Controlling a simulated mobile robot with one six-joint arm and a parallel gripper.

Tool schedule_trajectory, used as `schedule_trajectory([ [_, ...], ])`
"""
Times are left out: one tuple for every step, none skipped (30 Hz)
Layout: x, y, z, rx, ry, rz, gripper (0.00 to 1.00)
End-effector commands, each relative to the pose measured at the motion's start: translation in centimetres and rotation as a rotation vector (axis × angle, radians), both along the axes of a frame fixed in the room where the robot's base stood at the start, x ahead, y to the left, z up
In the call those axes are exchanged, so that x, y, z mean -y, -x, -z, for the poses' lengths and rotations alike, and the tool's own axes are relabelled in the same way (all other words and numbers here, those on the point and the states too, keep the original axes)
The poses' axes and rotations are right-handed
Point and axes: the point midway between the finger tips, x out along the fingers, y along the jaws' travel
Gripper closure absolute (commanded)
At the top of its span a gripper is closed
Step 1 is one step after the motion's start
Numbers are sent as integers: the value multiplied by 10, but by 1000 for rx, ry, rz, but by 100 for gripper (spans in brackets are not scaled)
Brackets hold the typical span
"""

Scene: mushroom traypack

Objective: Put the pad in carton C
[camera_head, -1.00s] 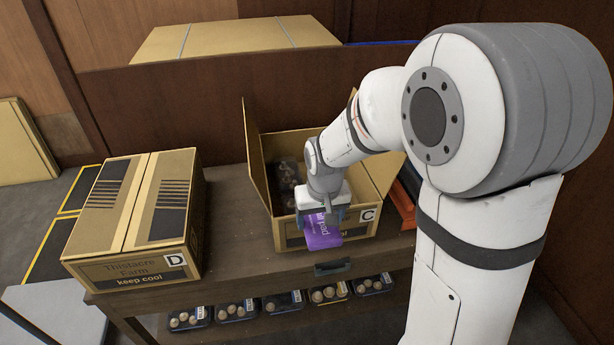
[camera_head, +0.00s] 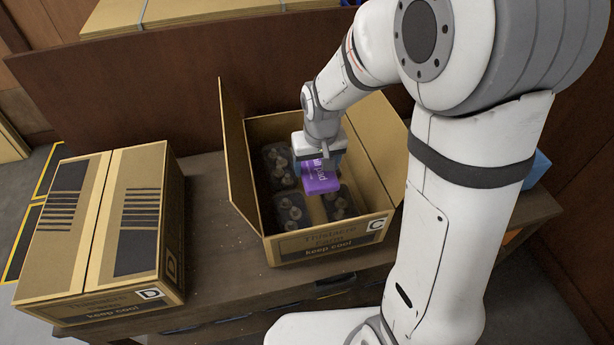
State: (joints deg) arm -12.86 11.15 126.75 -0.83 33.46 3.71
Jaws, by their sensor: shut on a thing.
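The pad is a purple packet with white lettering (camera_head: 321,181). My gripper (camera_head: 318,164) is shut on it and holds it over the inside of carton C. Carton C (camera_head: 330,240) is an open brown box with its flaps up and a white "C" label on its front right corner. Several dark trays of mushrooms (camera_head: 293,208) lie inside it. The pad hides part of the contents, and my arm hides part of the back of the carton.
A closed carton D (camera_head: 97,225) stands to the left on the same wooden bench (camera_head: 205,215). The bench top between the two cartons is clear. A wooden panel (camera_head: 150,90) rises behind. A blue thing (camera_head: 540,167) shows at the right, behind my arm.

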Motion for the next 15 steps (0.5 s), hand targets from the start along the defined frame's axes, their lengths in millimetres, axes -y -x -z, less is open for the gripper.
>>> schedule_trajectory([
  [-1, 2, 13, -6, 2, -5, 56],
  [-2, 2, 19, -6, 1, -7, 56],
  [-4, 2, 27, -6, 2, -10, 56],
  [-4, 2, 32, -5, 2, -11, 56],
  [-5, 2, 37, -6, 1, -13, 56],
  [-6, 2, 42, -4, 1, -15, 56],
  [-6, 3, 45, -4, 1, -16, 56],
  [-7, 2, 48, -3, 1, -17, 56],
  [-8, 2, 50, -2, 0, -19, 56],
  [-8, 2, 52, -2, 0, -20, 56],
  [-8, 3, 54, -3, 1, -20, 56],
  [-8, 3, 57, -3, 1, -21, 56],
  [-9, 3, 60, -3, 1, -22, 56],
  [-9, 3, 64, -3, 1, -22, 56],
  [-9, 3, 71, -4, 1, -23, 56],
])
